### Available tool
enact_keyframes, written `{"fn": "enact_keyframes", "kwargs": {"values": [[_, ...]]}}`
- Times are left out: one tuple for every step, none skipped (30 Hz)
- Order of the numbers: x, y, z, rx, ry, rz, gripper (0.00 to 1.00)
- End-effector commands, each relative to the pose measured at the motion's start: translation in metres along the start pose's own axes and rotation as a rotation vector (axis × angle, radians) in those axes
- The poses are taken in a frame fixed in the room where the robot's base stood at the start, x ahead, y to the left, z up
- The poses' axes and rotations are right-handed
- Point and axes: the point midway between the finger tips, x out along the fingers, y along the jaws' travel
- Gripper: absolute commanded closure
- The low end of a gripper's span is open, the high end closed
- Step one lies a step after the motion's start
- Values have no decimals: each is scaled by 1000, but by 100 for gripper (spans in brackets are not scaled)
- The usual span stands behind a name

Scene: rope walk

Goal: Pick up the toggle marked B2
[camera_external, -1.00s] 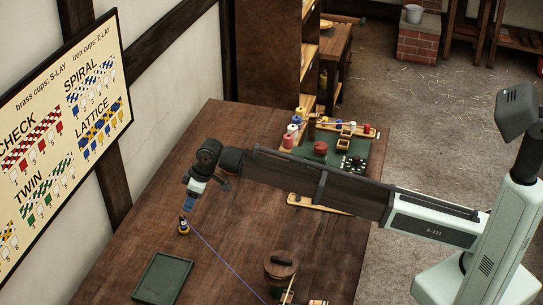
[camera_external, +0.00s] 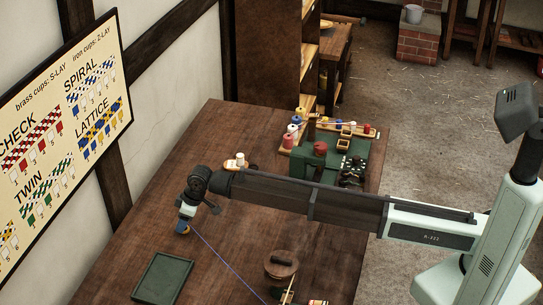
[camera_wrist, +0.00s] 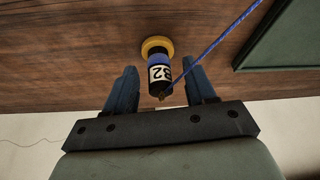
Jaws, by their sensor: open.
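The toggle (camera_wrist: 160,68) stands on the table on a round yellow base, with a dark and blue body. Its white label appears to read B2, seen tilted and partly cut off. A blue cord runs from it to the upper right. My gripper (camera_wrist: 161,80) is open, with one blue finger on each side of the toggle and visible gaps between. In the external view my gripper (camera_external: 186,212) is directly over the toggle (camera_external: 183,230), hiding most of it.
A green tray (camera_external: 162,278) lies near the front left of the table. A round brown wooden piece (camera_external: 281,264) stands right of the cord. A white-topped piece (camera_external: 236,162) stands behind my arm.

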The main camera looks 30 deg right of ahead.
Motion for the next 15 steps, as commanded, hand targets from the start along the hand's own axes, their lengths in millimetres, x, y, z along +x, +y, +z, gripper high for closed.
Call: {"fn": "enact_keyframes", "kwargs": {"values": [[1, 0, 0, 0, 0, 0, 45], [1, 0, 0, 0, 0, 0, 45], [1, 0, 0, 0, 0, 0, 45], [0, 0, 0, 0, 0, 0, 45], [0, 0, 0, 0, 0, 0, 45], [0, 0, 0, 0, 0, 0, 47], [0, 0, 0, 0, 1, 0, 50], [0, 0, 0, 0, 1, 0, 53], [0, 0, 0, 0, 1, 0, 56], [0, 0, 0, 0, 1, 0, 59], [0, 0, 0, 0, 1, 0, 62], [0, 0, 0, 0, 1, 0, 66], [0, 0, 0, 0, 1, 0, 69], [0, 0, 0, 0, 1, 0, 72], [0, 0, 0, 0, 1, 0, 76]]}}
